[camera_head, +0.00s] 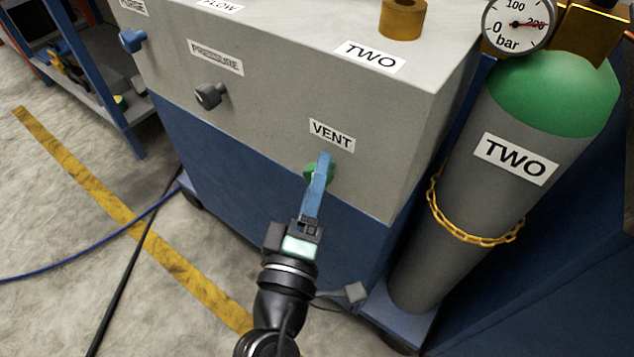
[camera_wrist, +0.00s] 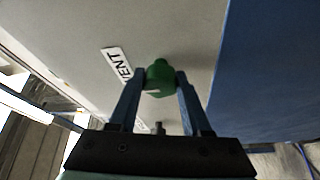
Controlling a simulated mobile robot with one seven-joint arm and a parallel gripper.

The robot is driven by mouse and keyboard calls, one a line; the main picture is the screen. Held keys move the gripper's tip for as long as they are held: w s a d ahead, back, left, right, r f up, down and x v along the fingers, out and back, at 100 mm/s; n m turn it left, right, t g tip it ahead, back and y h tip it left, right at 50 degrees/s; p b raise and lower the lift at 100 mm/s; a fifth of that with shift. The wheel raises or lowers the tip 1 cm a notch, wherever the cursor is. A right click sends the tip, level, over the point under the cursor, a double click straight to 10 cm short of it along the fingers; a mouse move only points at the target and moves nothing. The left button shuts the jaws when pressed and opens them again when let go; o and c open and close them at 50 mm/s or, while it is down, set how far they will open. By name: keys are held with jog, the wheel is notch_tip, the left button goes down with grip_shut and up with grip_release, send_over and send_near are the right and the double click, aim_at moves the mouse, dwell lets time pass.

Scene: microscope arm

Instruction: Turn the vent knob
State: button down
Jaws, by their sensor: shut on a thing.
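The green vent knob (camera_head: 311,174) sits on the grey front panel of the cabinet, just below the VENT label (camera_head: 331,135). My gripper (camera_head: 322,170) reaches up to it from below, and its blue fingers partly hide the knob in the head view. In the wrist view the green knob (camera_wrist: 160,80) lies between the two fingertips of my gripper (camera_wrist: 161,82), with one finger on each side. The gripper is shut on the knob. The VENT label (camera_wrist: 118,62) shows to the left of the knob there, partly covered by a finger.
A black knob (camera_head: 210,95) under the PRESSURE label (camera_head: 216,57) and a blue knob (camera_head: 132,40) are farther left on the cabinet. A grey cylinder (camera_head: 440,175) marked TWO, with a yellow chain (camera_head: 470,234), stands to the right. Hoses lie on the floor at left.

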jog(key=shift+c, duration=1.8)
grip_release()
jog(key=b+v, duration=0.3)
jog(key=v, duration=1)
